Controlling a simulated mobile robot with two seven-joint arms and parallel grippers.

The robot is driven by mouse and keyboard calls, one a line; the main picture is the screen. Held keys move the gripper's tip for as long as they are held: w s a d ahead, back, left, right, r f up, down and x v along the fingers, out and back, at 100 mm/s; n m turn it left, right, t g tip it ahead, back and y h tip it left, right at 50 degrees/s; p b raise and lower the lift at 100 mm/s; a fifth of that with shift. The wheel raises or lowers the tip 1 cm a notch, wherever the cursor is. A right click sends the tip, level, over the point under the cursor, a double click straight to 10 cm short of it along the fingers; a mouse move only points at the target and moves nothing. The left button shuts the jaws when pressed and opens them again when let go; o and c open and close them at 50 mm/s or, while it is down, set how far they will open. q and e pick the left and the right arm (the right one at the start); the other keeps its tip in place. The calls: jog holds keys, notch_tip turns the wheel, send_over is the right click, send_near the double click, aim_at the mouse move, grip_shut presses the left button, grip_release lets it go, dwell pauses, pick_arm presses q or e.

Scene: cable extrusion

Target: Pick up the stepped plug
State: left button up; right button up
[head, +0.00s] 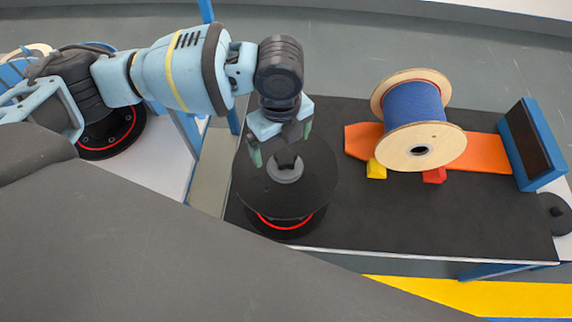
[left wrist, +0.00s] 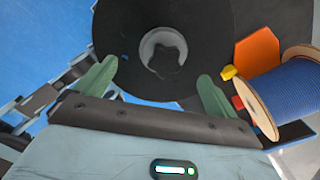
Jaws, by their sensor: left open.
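The grey stepped plug (head: 285,172) stands at the centre of a round black disc (head: 262,200). Its upper part looks dark and narrower. In the left wrist view, the plug (left wrist: 148,46) shows as a pale grey ring around a dark middle, ahead of the fingers. My left gripper (head: 281,146) is open above the plug, its green fingertips to either side of the plug's top in the picture. Nothing is held between the fingers. I cannot tell the exact height gap. My right gripper is not in view.
A blue cable spool (head: 413,108) with wooden flanges rests over an orange base (head: 485,152) to the right, by yellow (head: 376,170) and red (head: 434,176) blocks. A blue-framed dark panel (head: 530,143) stands at far right. The black tabletop (head: 400,220) is clear in front.

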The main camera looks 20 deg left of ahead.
aim_at(285, 157)
pick_arm(q)
jog(key=shift+w+d+f+b, duration=0.15)
jog(key=shift+d+f+b, duration=0.1)
jog(key=shift+f, duration=1.4)
jog(key=shift+w+d+f+b, duration=0.1)
jog(key=shift+f+b, duration=0.15)
jog(key=shift+f, duration=1.4)
jog(key=c, duration=1.2)
notch_tip(285, 157, up, 10)
jog(key=shift+r+p, duration=0.1)
jog(key=shift+p, duration=0.7)
jog(key=shift+c, duration=0.2)
